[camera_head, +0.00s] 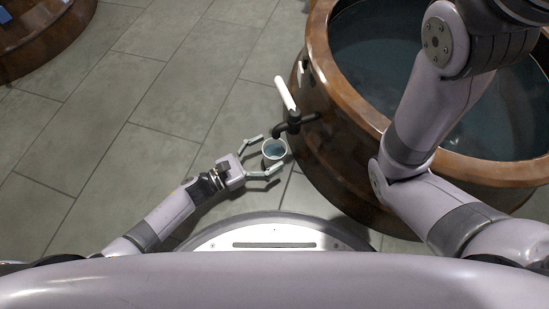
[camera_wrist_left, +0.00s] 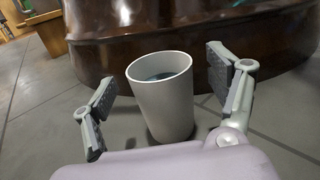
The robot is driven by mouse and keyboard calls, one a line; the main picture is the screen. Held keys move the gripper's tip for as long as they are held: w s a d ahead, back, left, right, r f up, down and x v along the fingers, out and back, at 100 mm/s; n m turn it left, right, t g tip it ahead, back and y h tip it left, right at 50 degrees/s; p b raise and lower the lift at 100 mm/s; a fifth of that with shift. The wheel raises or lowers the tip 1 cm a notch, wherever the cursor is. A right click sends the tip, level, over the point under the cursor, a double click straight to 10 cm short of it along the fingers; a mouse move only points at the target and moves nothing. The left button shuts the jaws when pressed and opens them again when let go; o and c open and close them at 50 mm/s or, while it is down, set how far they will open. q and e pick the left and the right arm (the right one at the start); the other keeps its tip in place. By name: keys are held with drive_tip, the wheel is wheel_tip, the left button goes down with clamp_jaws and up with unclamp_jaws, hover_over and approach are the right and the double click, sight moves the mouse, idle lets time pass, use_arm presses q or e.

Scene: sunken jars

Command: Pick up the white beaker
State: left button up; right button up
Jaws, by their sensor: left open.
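The white beaker (camera_head: 274,148) sits below the dark tap of a wooden tub in the head view, with bluish liquid inside. In the left wrist view the beaker (camera_wrist_left: 164,103) stands upright on the grey floor, ahead of my palm. My left gripper (camera_head: 264,154) is open, with one finger on each side of the beaker. In the left wrist view my left gripper's fingers (camera_wrist_left: 160,92) are spread wide, with gaps beside the beaker. My right gripper is out of view.
The wooden tub (camera_head: 340,110) holds dark water and stands close behind the beaker. A black tap (camera_head: 292,126) with a white handle (camera_head: 284,93) juts from its side just over the beaker. Another wooden tub (camera_head: 40,40) is at the far left. The tiled floor (camera_head: 130,110) between is clear.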

use_arm(q)
drive_tip(key=shift+b+x, duration=0.3)
drive_tip(key=shift+x, duration=0.95)
drive_tip(key=shift+c, duration=0.5)
drive_tip(key=c, duration=1.3)
drive_tip(key=shift+c, duration=0.9)
drive_tip(key=shift+r+p, duration=0.15)
drive_tip(key=shift+p, duration=0.15)
